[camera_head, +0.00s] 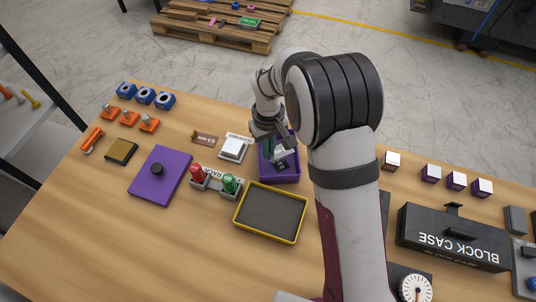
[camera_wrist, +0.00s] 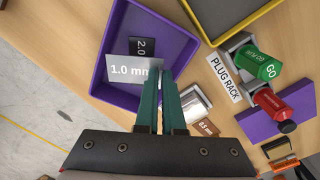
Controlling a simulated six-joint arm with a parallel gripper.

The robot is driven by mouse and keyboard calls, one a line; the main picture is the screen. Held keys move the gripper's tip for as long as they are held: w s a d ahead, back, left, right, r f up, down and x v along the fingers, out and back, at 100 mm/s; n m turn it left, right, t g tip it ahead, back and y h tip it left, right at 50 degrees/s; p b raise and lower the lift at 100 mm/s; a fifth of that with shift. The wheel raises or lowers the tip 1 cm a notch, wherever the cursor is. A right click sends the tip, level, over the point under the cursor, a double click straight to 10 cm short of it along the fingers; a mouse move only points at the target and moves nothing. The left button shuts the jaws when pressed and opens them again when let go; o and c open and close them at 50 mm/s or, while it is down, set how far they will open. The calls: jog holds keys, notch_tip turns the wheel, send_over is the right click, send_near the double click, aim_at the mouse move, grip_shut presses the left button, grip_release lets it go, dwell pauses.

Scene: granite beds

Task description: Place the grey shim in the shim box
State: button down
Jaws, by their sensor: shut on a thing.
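The grey shim, marked "1.0 mm" (camera_wrist: 126,70), is a thin flat plate. My gripper (camera_wrist: 158,80) is shut on its edge, with two green fingers side by side. In the wrist view the shim overlaps the inside of the purple shim box (camera_wrist: 103,84); I cannot tell whether it touches the floor. A dark shim marked "2.0" (camera_wrist: 142,46) lies in the box, partly covered by the grey shim.
A purple lid with a black knob (camera_head: 171,187) lies left. A silver block (camera_head: 235,147) and a brown shim (camera_head: 204,138) sit left of the box. The plug rack (camera_head: 215,184) with red and green plugs and a yellow-rimmed tray (camera_head: 237,213) are on the near side.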

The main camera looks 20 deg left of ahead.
jog(key=f, duration=0.4)
jog(key=shift+a+f, duration=0.1)
jog(key=shift+a, duration=0.15)
jog(key=c, duration=1.3)
grip_release()
notch_tip(320, 180, up, 12)
jog(key=s+d+r+m, duration=0.4)
jog(key=d+r, duration=0.3)
jog(key=d, duration=0.3)
jog(key=s+d+m, duration=0.3)
jog(key=s, duration=0.3)
jog(key=s+d+r+m+y, duration=0.1)
jog(key=s+d+m, duration=0.3)
jog(key=s, duration=0.3)
jog(key=s+d+m, duration=0.3)
jog(key=s+d, duration=0.1)
jog(key=s, duration=0.3)
jog(key=shift+r+m+y, duration=0.2)
jog(key=shift+m+y, duration=0.1)
jog(key=shift+y, duration=0.1)
